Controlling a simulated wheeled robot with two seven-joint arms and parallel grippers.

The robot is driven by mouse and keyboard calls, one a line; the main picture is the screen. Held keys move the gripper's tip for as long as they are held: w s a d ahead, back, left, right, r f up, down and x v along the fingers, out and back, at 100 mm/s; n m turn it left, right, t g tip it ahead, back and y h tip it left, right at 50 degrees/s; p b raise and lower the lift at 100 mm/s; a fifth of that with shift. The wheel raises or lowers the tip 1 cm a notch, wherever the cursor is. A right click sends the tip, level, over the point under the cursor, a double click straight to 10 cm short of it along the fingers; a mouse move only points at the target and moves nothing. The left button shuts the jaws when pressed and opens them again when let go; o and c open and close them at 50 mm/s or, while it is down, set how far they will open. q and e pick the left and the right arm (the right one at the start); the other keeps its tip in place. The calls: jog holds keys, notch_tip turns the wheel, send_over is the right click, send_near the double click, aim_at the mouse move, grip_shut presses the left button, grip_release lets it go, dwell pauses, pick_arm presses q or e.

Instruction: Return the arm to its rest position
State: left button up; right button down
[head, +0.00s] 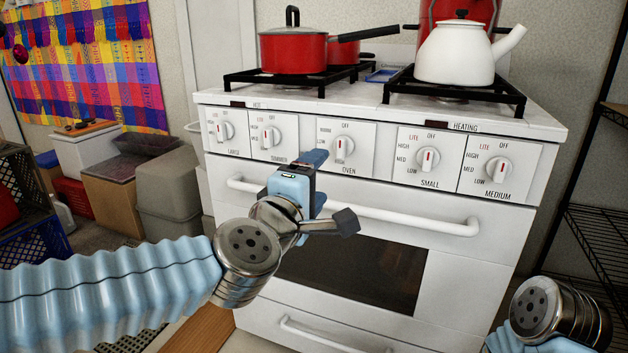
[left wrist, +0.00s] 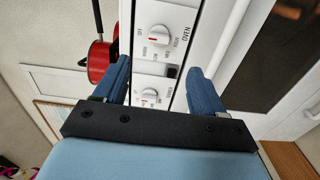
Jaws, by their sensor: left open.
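My left arm comes in from the left, sleeved in pale blue. My left gripper (head: 318,180) is in front of the stove's control panel, near the oven knob (head: 344,149) and above the oven door handle (head: 400,215). In the left wrist view its two blue fingers (left wrist: 161,80) are spread wide with nothing between them. The knobs and white panel show beyond them. Part of my right arm (head: 545,315) shows at the lower right edge. Its gripper is out of view.
A white stove (head: 450,260) fills the middle. A red pot (head: 292,50) and a white kettle (head: 462,52) stand on its burners. Bins (head: 168,190) and crates stand at the left. A dark wire shelf (head: 600,240) stands at the right.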

pick_arm(q)
jog(key=shift+s+a, duration=0.1)
jog(key=shift+s, duration=0.15)
jog(key=w+a+f+m+g+y+p, duration=0.1)
jog(key=w+f+m+g+p, duration=0.15)
jog(key=f, duration=0.85)
jog(key=w+a+f+m+g+y+p, duration=0.1)
jog(key=w+f+m+g, duration=0.15)
jog(key=f, duration=0.85)
notch_tip(320, 180, down, 13)
jog(key=s+a+m+g+p, duration=0.1)
jog(key=s+a+m+g, duration=0.1)
jog(key=a+g, duration=0.15)
jog(key=s+a+f+m+g+p, duration=0.2)
jog(key=s+f+m+g, duration=0.3)
jog(key=s+f, duration=1.4)
jog(key=s+g+p, duration=0.1)
jog(key=g, duration=0.2)
jog(key=shift+s+a+f+h, duration=0.15)
jog(key=shift+s+f+h, duration=0.05)
jog(key=shift+s+h, duration=0.1)
